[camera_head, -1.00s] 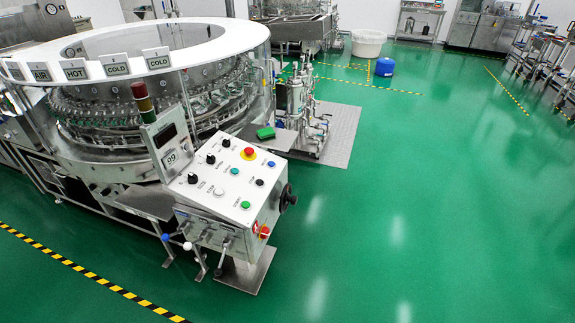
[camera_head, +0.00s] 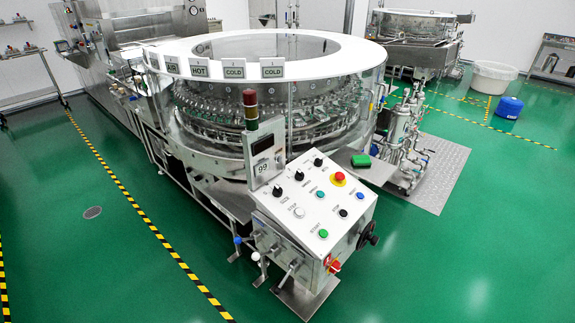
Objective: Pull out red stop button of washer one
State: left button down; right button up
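The rotary washer (camera_head: 262,43) stands in the middle of the view, a round machine with a white top ring and glass sides. Its slanted white control panel (camera_head: 309,218) faces me at the front. A red mushroom button on a yellow base (camera_head: 339,178) sits at the panel's upper right, which looks like the red stop button. I cannot tell whether it is pushed in or out. Blue, green, black and white buttons and several black knobs are on the same panel. Neither of my grippers shows.
A red switch (camera_head: 334,266) and a black handwheel (camera_head: 369,235) are on the panel box's right side. A signal tower (camera_head: 250,108) rises behind the panel. A second washer (camera_head: 413,25), white tub (camera_head: 494,77) and blue drum (camera_head: 509,107) stand behind. The green floor (camera_head: 470,260) at right is clear.

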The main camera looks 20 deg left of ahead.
aim_at(340, 176)
jog(key=u, duration=0.65)
jog(key=i, duration=1.4)
jog(key=z, duration=0.3)
